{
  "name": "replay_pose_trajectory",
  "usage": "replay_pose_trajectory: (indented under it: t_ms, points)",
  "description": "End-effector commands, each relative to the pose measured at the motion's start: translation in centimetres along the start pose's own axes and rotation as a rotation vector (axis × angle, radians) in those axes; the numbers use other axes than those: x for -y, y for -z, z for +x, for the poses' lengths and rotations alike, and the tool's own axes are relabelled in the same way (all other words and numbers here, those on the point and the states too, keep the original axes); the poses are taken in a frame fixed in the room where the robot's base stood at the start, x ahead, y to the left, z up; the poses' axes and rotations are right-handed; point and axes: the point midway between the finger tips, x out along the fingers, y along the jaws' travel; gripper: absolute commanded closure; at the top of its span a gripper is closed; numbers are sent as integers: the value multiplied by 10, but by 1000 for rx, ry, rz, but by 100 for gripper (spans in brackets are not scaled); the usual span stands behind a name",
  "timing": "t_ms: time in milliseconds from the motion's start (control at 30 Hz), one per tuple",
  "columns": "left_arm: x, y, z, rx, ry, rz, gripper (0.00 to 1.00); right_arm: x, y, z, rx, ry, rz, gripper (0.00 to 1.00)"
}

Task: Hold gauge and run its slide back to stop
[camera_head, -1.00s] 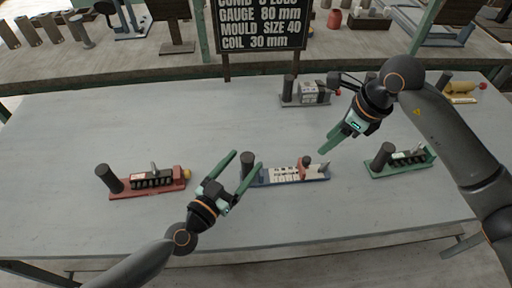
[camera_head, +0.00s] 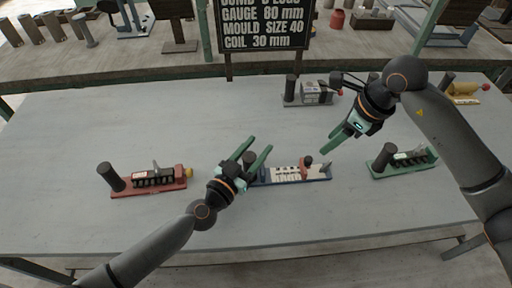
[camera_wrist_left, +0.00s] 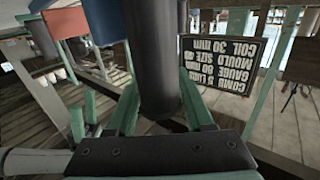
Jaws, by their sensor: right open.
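The blue-based gauge (camera_head: 292,182) lies near the table's middle, with a pale marked face, a reddish-brown slide (camera_head: 306,166) near its right end and a dark upright post (camera_head: 249,158) at its left end. My left gripper (camera_head: 259,146) is at that post with its green fingers apart, one on either side. In the left wrist view a thick dark cylinder (camera_wrist_left: 156,60) stands between the fingers; whether they touch it is unclear. My right gripper (camera_head: 335,142) is open and empty, above the table, up and right of the slide.
Similar devices stand around: a red one (camera_head: 150,192) at left, a green one (camera_head: 404,162) at right, a grey one (camera_head: 308,103) behind and a yellow one (camera_head: 464,99) at far right. A sign (camera_head: 264,24) reads "GAUGE 80 mm". The front of the table (camera_head: 330,220) is clear.

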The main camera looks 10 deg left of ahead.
Motion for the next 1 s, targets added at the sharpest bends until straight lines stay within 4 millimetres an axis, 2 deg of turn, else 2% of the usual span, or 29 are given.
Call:
replay_pose_trajectory:
  t_ms: [67, 433, 867, 933, 1000]
  points:
    - [0, 0, 0, 0, 0, 0, 58, 0, 0, 0, 0, 0, 0, 50]
    - [0, 0, 0, 0, 0, 0, 100, 0, 0, 0, 0, 0, 0, 50]
    - [0, 0, 0, 1, 0, 1, 100, 0, 0, 0, 0, 0, 0, 50]
    - [0, 0, 0, 1, 0, 1, 100, 0, 0, -1, 2, 3, 4, 42]
    - [0, 0, 0, 1, 0, 1, 100, -1, 1, -6, 9, 14, 26, 41]
